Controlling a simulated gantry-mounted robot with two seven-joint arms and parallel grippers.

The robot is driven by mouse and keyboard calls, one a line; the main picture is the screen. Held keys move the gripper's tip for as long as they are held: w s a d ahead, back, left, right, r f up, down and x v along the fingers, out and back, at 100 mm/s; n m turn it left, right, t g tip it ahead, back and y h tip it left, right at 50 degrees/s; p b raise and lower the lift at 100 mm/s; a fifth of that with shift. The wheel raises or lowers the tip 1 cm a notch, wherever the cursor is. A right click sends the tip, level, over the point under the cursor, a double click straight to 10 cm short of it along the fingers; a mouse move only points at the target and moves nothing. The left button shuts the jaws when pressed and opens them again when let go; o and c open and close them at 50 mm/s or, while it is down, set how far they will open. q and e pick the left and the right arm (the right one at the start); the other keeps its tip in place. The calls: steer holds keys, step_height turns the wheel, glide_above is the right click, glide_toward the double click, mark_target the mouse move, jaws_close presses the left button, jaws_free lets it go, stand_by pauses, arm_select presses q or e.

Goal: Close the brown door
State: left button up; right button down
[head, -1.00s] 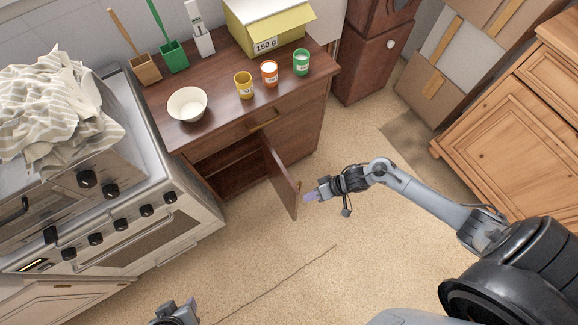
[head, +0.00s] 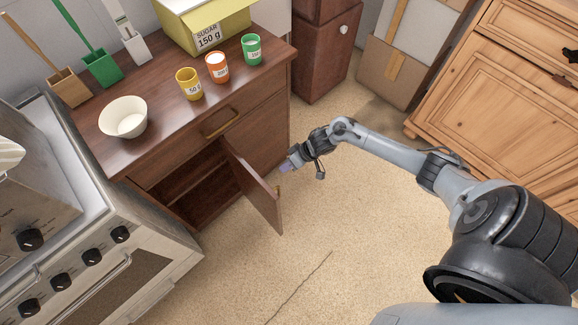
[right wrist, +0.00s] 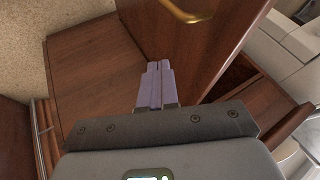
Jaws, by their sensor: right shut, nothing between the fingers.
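The brown door (head: 252,187) of the low brown dresser (head: 265,135) stands open, swung out from the front below the drawer. The compartment behind it is partly visible and looks dark and empty. My right gripper (head: 286,167) is shut and empty, just to the right of the door, on its outer side. In the right wrist view its closed fingers (right wrist: 158,80) point at brown wood panels, with a brass handle (right wrist: 182,12) above them. I cannot tell whether the fingertips touch the wood. My left gripper is not in view.
On the dresser top are a white bowl (head: 124,117), a yellow cup (head: 189,84), an orange cup (head: 217,67), a green cup (head: 251,49) and a yellow sugar box (head: 205,25). A stove (head: 90,255) stands at the left. The floor before the door is clear.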

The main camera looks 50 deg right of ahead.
mark_target(260, 192)
steer(key=w+a+f+b, duration=0.3)
steer(key=a+f, duration=0.2)
steer(key=a, duration=0.1)
steer(key=shift+a, duration=0.3)
steer(key=shift+a, duration=0.15)
